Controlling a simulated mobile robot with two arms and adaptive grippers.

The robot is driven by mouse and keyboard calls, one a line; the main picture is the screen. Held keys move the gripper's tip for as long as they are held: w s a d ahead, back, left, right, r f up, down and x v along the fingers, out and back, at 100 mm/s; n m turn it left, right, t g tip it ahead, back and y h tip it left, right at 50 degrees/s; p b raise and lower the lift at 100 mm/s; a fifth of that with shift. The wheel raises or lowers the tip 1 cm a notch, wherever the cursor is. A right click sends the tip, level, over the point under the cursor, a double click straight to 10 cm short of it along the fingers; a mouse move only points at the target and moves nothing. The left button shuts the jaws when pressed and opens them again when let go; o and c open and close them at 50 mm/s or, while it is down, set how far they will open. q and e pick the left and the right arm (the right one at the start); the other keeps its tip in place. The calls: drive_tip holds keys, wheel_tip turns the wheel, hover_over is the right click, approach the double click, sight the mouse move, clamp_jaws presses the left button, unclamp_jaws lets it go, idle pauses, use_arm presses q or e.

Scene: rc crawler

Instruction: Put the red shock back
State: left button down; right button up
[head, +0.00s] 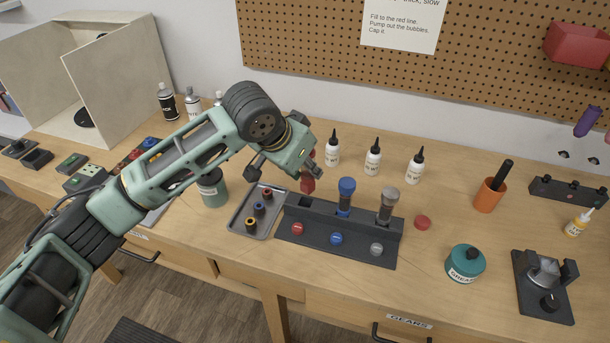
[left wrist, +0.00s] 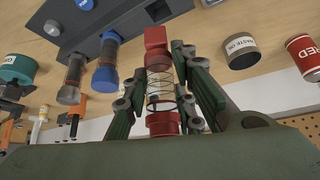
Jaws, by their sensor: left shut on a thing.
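My left gripper (head: 282,166) is shut on the red shock (head: 308,182), above the left end of the dark shock stand (head: 391,246). In the left wrist view the red shock (left wrist: 160,122) shows its coil spring and red ends between the fingers of my left gripper (left wrist: 176,75). The stand also shows there (left wrist: 128,20). The blue shock (head: 346,194) and grey shock (head: 387,204) stand upright in the stand. An empty slot (head: 304,203) shows at its left end. Red, blue and grey round caps sit along its front. The red shock's lower end is partly hidden in the head view.
A grey tray (head: 237,222) with several small coloured parts lies left of the stand. White bottles (head: 373,160) stand behind it. A loose red disc (head: 423,222) and a teal grease jar (head: 465,263) are to its right.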

sight(306, 181)
use_arm(q)
drive_tip(key=shift+w+a+f, duration=0.15)
drive_tip(key=shift+w+a, duration=0.05)
drive_tip(key=shift+w, duration=0.05)
drive_tip(key=shift+f, duration=0.3)
wheel_tip(306, 181, down, 3)
drive_tip(key=shift+f+p, duration=0.1)
drive_tip(key=shift+p, duration=0.55)
drive_tip(key=shift+f, duration=0.15)
drive_tip(key=shift+f, duration=0.2)
drive_tip(key=shift+f, duration=0.1)
drive_tip(key=c, duration=1.5)
unclamp_jaws()
drive_tip(key=shift+o, duration=0.2)
